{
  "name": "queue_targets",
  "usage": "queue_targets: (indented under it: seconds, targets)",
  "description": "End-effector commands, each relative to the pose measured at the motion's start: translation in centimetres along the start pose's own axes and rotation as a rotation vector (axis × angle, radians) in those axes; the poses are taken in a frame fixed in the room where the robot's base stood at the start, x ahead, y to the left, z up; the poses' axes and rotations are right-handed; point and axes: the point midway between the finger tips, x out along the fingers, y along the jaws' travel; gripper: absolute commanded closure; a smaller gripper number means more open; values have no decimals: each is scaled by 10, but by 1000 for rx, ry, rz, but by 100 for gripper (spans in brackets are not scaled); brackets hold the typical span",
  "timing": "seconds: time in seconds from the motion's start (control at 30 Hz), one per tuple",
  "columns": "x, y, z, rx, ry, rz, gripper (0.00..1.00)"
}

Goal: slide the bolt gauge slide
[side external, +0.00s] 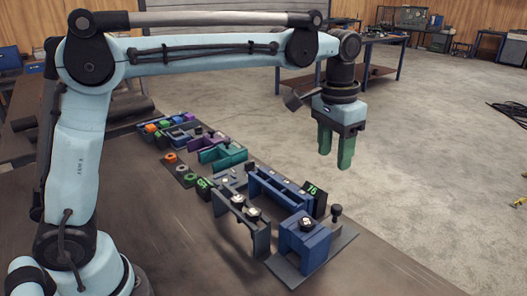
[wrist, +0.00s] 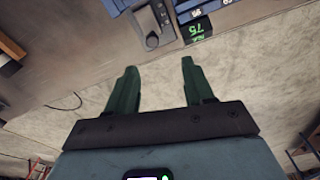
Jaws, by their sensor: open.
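My gripper (side external: 335,160) hangs in the air above and right of the row of gauges. Its two green fingers are open and point down, with nothing visible between them; they also show in the wrist view (wrist: 159,68). A long blue gauge (side external: 280,187) lies on the table beside a black block (side external: 313,203) with a green "75", which the wrist view also shows (wrist: 198,28). In front sits a blue block (side external: 304,246) with a dark knob on a grey plate (side external: 342,243), which carries a black knob post (side external: 336,213). I cannot tell which part is the bolt gauge slide.
A grey bracket (side external: 243,222) with round knobs stands left of the blue block. Teal (side external: 222,158) and purple gauges and small coloured parts are further back along the table (side external: 190,240). The table's front is clear. Concrete floor (side external: 430,170) lies beyond its right edge.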

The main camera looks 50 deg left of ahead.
Motion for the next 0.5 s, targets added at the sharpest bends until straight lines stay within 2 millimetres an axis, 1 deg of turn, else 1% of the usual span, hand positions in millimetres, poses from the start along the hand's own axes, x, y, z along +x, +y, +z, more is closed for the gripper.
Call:
queue_targets:
  seconds: [0.03, 0.2, 0.37, 0.5]
  targets:
    - [4, 5, -8, 11, -21, 0, 48]
    - [11, 15, -18, 29, -68, 1, 48]
    - [17, 17, -19, 33, -79, 0, 48]
    - [31, 16, -18, 32, -78, 0, 48]
